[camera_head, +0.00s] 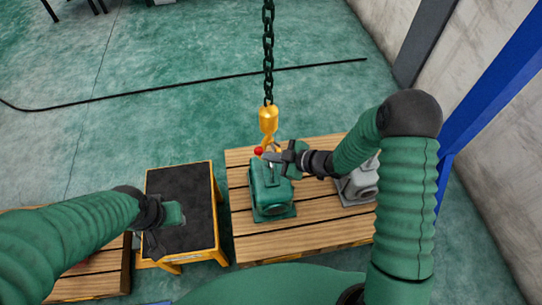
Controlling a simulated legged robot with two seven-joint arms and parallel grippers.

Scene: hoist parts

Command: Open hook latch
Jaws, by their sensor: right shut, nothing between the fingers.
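A yellow hook (268,121) hangs on a dark chain (268,50) above the wooden pallet. A small red part (258,151) shows at the hook's lower end, beside my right fingertips. My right gripper (272,155) is shut and empty at the lower part of the hook, just above a green machine part (271,190) on the pallet. Whether its fingers touch the latch is too small to tell. My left gripper (165,228) is over the dark-topped yellow table at the left. Its fingers are not clear.
The wooden pallet (305,240) bears the green part and a grey part (358,187), half hidden by my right arm. The yellow-framed table (182,180) stands to its left. A second pallet (98,285) is at lower left. A black cable (160,92) crosses the open floor.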

